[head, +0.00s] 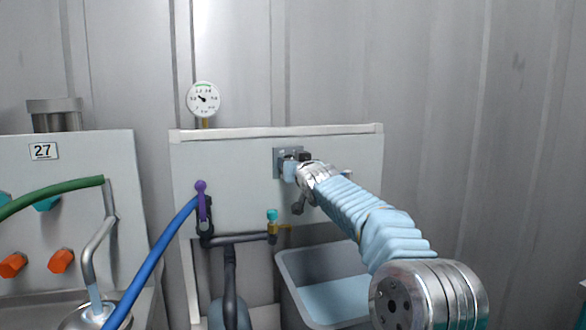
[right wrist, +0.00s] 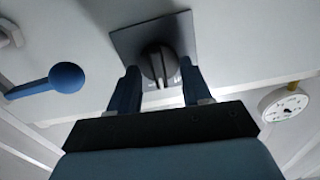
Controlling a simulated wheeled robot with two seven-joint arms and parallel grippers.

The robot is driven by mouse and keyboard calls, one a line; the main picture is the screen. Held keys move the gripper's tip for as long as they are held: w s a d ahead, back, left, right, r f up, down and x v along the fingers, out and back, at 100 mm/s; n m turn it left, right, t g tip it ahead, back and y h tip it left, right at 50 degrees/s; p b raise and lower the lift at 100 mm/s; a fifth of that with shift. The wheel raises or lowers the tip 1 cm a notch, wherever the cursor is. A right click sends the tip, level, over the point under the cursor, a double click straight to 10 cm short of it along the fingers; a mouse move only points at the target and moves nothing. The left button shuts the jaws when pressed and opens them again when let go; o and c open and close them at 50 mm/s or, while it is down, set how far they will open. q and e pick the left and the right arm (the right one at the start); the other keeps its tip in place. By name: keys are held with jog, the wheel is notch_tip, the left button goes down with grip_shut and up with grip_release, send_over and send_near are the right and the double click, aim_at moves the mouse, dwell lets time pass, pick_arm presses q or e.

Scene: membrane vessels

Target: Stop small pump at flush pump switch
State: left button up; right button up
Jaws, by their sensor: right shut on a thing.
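The flush pump switch is a dark rotary knob (right wrist: 158,64) on a square grey plate (right wrist: 128,42), fixed to the pale panel. In the head view the plate (head: 279,153) shows on the upper middle of the panel, and my right gripper (head: 294,168) is at it, covering much of the knob. In the right wrist view the two blue fingers of my right gripper (right wrist: 158,80) stand on either side of the knob, shut on it. Some pale marking shows by the knob but is too small to read. My left gripper is not in view.
A round gauge (head: 203,99) rises above the panel (head: 240,185). A purple-handled valve (head: 201,200), blue hose (head: 155,255) and small teal-topped tap (head: 272,216) sit left of my arm. A grey basin (head: 290,275) stands below. A blue ball-ended lever (right wrist: 66,78) is near the gripper.

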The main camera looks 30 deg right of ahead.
jog(key=shift+a+n+b, duration=0.15)
jog(key=shift+n+b, duration=0.3)
jog(key=shift+n, duration=2.85)
jog(key=o, duration=1)
